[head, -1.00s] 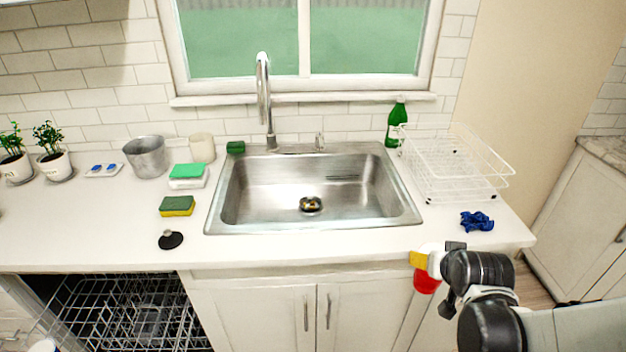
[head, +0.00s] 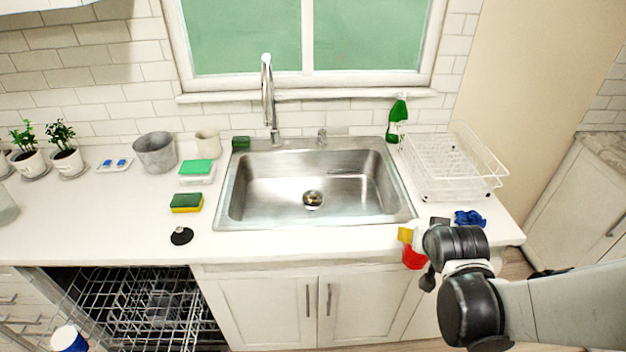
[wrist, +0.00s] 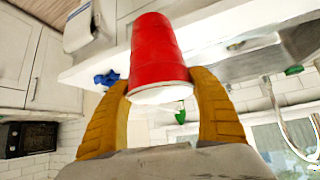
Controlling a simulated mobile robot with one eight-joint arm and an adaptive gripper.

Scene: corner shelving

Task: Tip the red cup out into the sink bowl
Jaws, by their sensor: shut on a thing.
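The red cup (head: 414,259) is in my gripper (head: 405,236) at the counter's front edge, right of the sink's front corner. In the wrist view the red cup (wrist: 160,55) sits between the two yellow fingers of my gripper (wrist: 162,98), which is shut on it. Its white rim shows at the lower end in that view; its contents are hidden. The steel sink bowl (head: 270,203) is left of and beyond the cup, with a drain (head: 313,199) in its floor. The cup is outside the bowl.
A faucet (head: 268,95) stands behind the sink. A white dish rack (head: 450,165), green bottle (head: 397,120) and blue cloth (head: 469,217) are on the right. A sponge (head: 187,202) and black stopper (head: 181,236) lie left. The dishwasher (head: 130,300) below left is open.

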